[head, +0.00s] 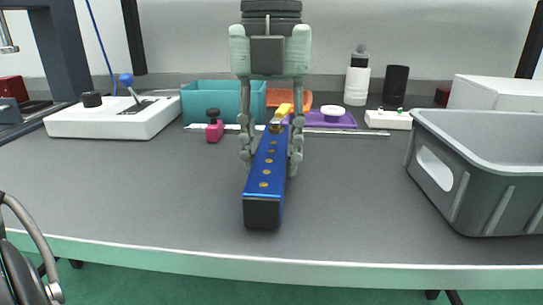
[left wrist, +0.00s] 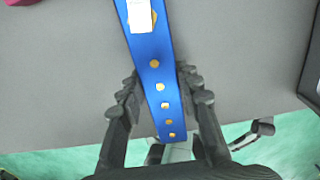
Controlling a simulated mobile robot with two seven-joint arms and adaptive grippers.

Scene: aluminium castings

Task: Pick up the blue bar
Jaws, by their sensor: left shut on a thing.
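The blue bar (head: 268,175) is long, with a row of several gold round spots on its top and a dark near end. It points toward me in the middle of the head view. My left gripper (head: 270,160) reaches down from above and is shut on the bar, one finger on each side. The left wrist view shows the blue bar (left wrist: 158,75) between the fingers of my left gripper (left wrist: 160,88), with a white patch near its far end. There the bar's near end overlaps the table edge and green floor. I cannot tell its exact height above the table.
A grey bin (head: 487,185) stands on the right of the table (head: 350,210). A white box with a blue-knobbed lever (head: 115,118) stands left. A teal bin (head: 215,103), a pink-based knob (head: 214,127) and a purple tray (head: 345,120) lie behind. The table's front is clear.

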